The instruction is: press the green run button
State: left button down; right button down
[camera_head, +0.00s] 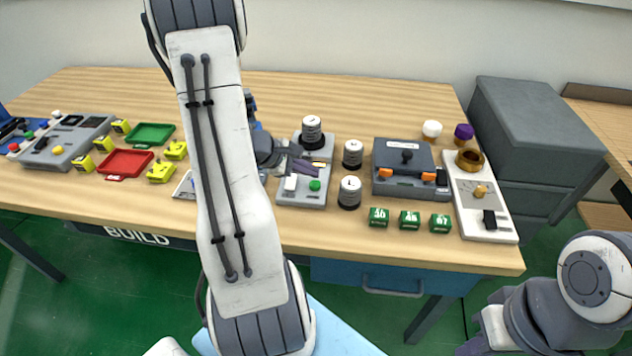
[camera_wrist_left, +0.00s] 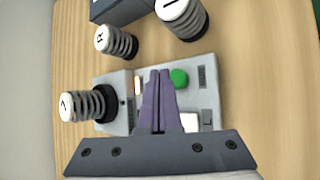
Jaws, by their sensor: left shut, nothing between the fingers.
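The green run button (camera_head: 314,185) sits on a small grey panel (camera_head: 302,200), right of a white switch block (camera_head: 291,183). My left gripper (camera_head: 318,168) is shut and empty, its purple fingertips just above and behind the button in the head view. In the left wrist view the shut fingers (camera_wrist_left: 158,76) point over the panel, with the green button (camera_wrist_left: 179,78) close beside their tips. I cannot tell whether they touch anything. My right arm shows at the lower right of the head view; its fingers are not clearly seen.
A labelled spring-like cylinder (camera_head: 312,132) stands on the panel's rear part, with two more cylinders (camera_head: 353,153) (camera_head: 349,192) to the right. A dark device with orange clips (camera_head: 403,160) and several green boxes (camera_head: 409,220) lie farther right. Red (camera_head: 126,163) and green trays (camera_head: 151,134) are left.

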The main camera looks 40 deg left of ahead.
aim_at(310, 184)
pick_arm(q)
jog(key=shift+r+p, duration=1.35)
jog(key=shift+r, duration=0.9)
jog(key=s+d+r+m+g+h, duration=0.1)
jog(key=d+r+m+g+h, duration=0.15)
jog(key=d+m, duration=0.65)
jog(key=s+d+r+m+g+h, duration=0.1)
jog(key=d+r+m+g, duration=0.2)
jog(key=d, duration=1.2)
jog(key=s+d+r+m+g+y, duration=0.1)
jog(key=s+d+m+y, duration=0.2)
jog(key=s+m, duration=0.6)
jog(key=s+d+r+m+g+y, duration=0.1)
jog(key=s+d+m+g+y, duration=0.1)
jog(key=s+d+m, duration=0.6)
jog(key=shift+s+r+m+y, duration=0.35)
jog(key=shift+s+m+y, duration=0.05)
jog(key=shift+s+y, duration=0.2)
dwell(1.1)
